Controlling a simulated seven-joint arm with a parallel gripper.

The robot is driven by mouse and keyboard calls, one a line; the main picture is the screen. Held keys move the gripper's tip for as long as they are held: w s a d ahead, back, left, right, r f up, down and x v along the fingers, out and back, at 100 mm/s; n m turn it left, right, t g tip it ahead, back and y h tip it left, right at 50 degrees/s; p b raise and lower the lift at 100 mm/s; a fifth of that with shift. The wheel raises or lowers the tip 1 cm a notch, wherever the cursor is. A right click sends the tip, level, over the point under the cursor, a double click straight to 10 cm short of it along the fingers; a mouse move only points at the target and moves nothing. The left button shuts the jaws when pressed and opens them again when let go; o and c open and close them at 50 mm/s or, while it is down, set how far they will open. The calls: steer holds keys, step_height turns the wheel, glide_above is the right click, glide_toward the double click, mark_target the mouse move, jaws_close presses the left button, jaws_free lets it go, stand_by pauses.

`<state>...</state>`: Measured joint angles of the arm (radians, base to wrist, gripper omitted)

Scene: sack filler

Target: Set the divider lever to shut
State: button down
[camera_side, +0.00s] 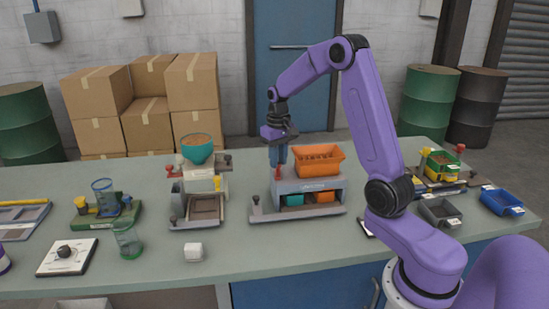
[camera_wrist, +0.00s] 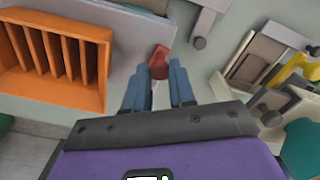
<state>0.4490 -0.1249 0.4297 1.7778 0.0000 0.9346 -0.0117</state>
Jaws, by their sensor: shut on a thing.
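The divider is a grey box (camera_side: 318,186) with a slotted orange hopper (camera_side: 318,160) on top. The hopper also shows at the left of the wrist view (camera_wrist: 55,55). A red lever (camera_side: 278,174) stands at the divider's left end, and its red tip shows in the wrist view (camera_wrist: 158,60). My gripper (camera_side: 278,160) points down over the lever with its blue fingers. In the wrist view my gripper (camera_wrist: 156,80) is shut on the lever, one finger on each side. The fingers hide part of the lever, and I cannot tell its setting.
A teal bin (camera_side: 292,199) and an orange bin (camera_side: 325,196) sit in the divider's lower front. A machine with a teal bowl (camera_side: 197,152) stands close to the left.

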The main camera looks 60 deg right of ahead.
steer(key=shift+s+d+n, duration=0.15)
steer(key=shift+n, duration=0.4)
steer(key=shift+s+d+n, duration=0.15)
steer(key=shift+n, duration=0.4)
steer(key=c, duration=0.9)
jaws_free()
steer(key=shift+c, duration=0.2)
step_height(320, 180, up, 18)
steer(key=shift+f, duration=0.25)
